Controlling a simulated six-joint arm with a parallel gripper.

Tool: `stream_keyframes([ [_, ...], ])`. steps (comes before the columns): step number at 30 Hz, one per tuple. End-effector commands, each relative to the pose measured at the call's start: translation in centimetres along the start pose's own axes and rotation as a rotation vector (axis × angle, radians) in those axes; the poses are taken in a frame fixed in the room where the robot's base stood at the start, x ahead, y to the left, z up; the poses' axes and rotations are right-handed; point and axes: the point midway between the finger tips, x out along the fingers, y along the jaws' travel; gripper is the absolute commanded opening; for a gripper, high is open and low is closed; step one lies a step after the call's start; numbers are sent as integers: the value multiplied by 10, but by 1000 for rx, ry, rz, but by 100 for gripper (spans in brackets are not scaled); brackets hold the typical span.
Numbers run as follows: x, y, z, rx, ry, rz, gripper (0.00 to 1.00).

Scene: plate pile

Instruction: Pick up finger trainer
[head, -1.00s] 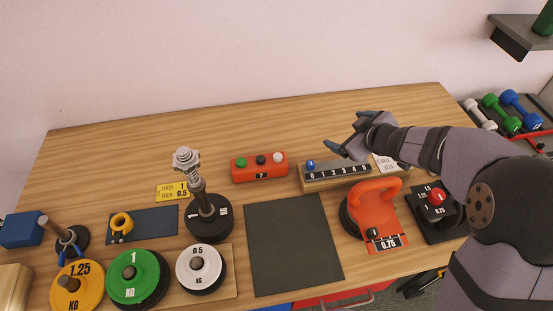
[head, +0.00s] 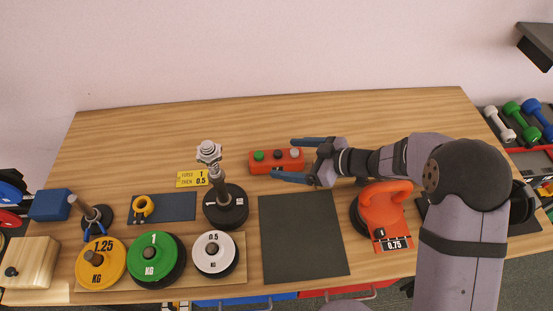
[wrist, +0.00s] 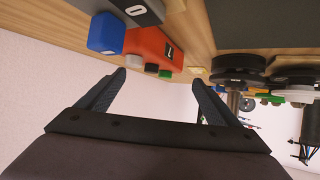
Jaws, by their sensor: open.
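The orange-red block (head: 258,167), which I take as the finger trainer, lies on the table behind the dark mat. Green, black and white buttons line its top. In the wrist view, the block (wrist: 150,45) is ahead of the fingers, with its buttons facing them. My gripper (head: 282,158) is open and empty, its fingers apart around the block's right part in the head view. It also shows open in the wrist view (wrist: 158,82), with the block apart from the fingers. I cannot tell the exact height gap.
A blue knob (wrist: 106,33) on a numbered grey scale is close beside the block. A dark post with a metal top (head: 226,205) stands to the left. An orange kettlebell-like weight (head: 383,208) is at the right. The table behind is clear.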

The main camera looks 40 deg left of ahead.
Motion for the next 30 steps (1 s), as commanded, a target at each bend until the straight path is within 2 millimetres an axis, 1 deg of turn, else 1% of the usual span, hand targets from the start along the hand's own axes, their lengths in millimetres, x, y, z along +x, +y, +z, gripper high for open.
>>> stream_keyframes([
  [3,7,0,0,-1,-1,0,86],
  [7,9,0,0,-1,-1,1,86],
  [10,14,-1,-1,0,-2,0,86],
  [18,46,-2,-2,0,-2,-1,86],
  [21,54,-1,-1,0,-2,0,86],
  [25,59,-1,-1,-1,-1,2,86],
  [30,60,0,-1,0,-1,3,86],
])
